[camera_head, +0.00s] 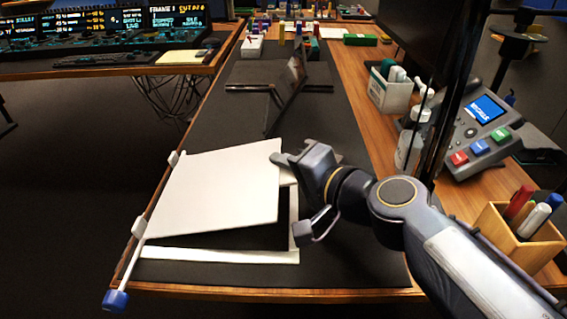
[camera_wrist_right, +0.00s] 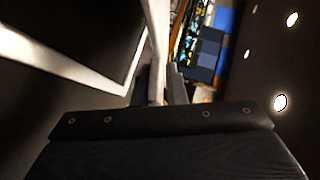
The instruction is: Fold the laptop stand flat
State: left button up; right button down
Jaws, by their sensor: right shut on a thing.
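The laptop stand has a white upper panel (camera_head: 215,190) and a white base frame (camera_head: 220,256) on the dark desk mat. A rod with a blue knob (camera_head: 116,299) runs along the left side, where the panel meets the base. The panel is tilted, with its right side raised above the base and a dark gap between. My right gripper (camera_head: 281,160) is shut on the panel's far right edge. In the right wrist view the panel (camera_wrist_right: 157,45) shows nearly edge-on between the fingers (camera_wrist_right: 158,88). My left gripper is not in view.
A phone console (camera_head: 478,125) and a wooden pen box (camera_head: 520,232) stand right of the mat, near my right arm. A white bottle (camera_head: 410,148) and a tissue-like box (camera_head: 390,92) stand farther back. A dark folded stand-like object (camera_head: 287,90) sits behind the panel.

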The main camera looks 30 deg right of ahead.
jog(key=c, duration=1.6)
grip_release()
jog(key=shift+s+r, duration=0.15)
jog(key=shift+s, duration=0.1)
jog(key=p+v, duration=0.3)
jog(key=v, duration=0.3)
jog(key=shift+s+d+r, duration=0.1)
jog(key=shift+s+d+p, duration=0.1)
jog(key=shift+s+p, duration=0.25)
jog(key=shift+s, duration=0.15)
